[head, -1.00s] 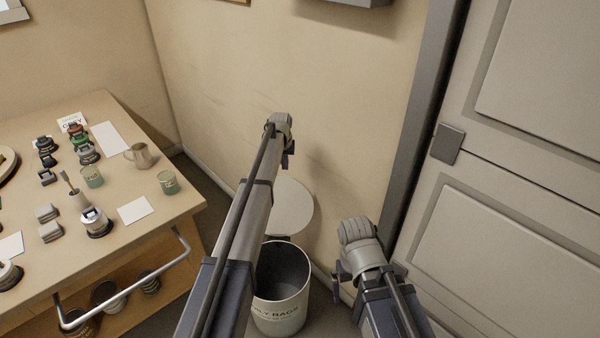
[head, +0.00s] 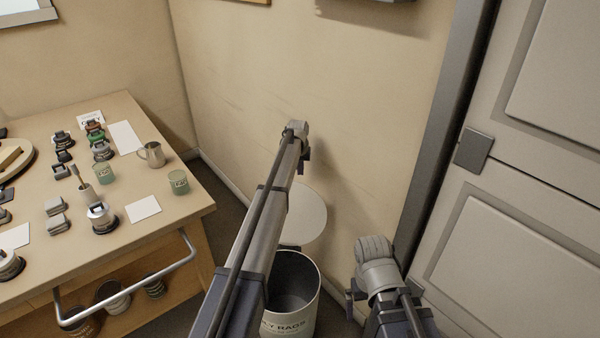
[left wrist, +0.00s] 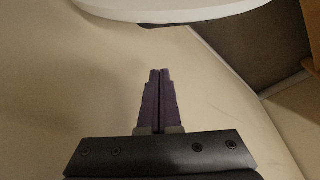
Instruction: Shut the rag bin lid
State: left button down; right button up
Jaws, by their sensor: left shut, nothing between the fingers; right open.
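The rag bin (head: 293,288) is a pale round bin with "RAGS" lettering, on the floor by the wall. Its round pale lid (head: 305,213) stands up open behind the bin mouth, partly hidden by my left arm. My left gripper (head: 304,164) is above and behind the lid in the head view, near the wall. In the left wrist view its fingers (left wrist: 155,98) are shut with nothing between them, and the pale edge of the lid (left wrist: 180,10) crosses the top, apart from the fingertips. My right gripper (head: 352,294) is open, right of the bin.
A workbench (head: 185,212) with a metal rail, cans, a mug and several small items stands at the left. A grey panelled door (head: 520,230) is at the right. The wall is close behind the bin.

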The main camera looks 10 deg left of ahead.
aim_at(299, 183)
pick_arm(q)
jog(key=f+b, duration=0.1)
jog(key=s+f+b, duration=0.1)
jog(key=f, duration=0.1)
jog(key=s+f+b, duration=0.1)
jog(key=f+b, duration=0.1)
jog(key=shift+s+d, duration=0.15)
jog(key=shift+s, duration=0.1)
jog(key=shift+d, duration=0.1)
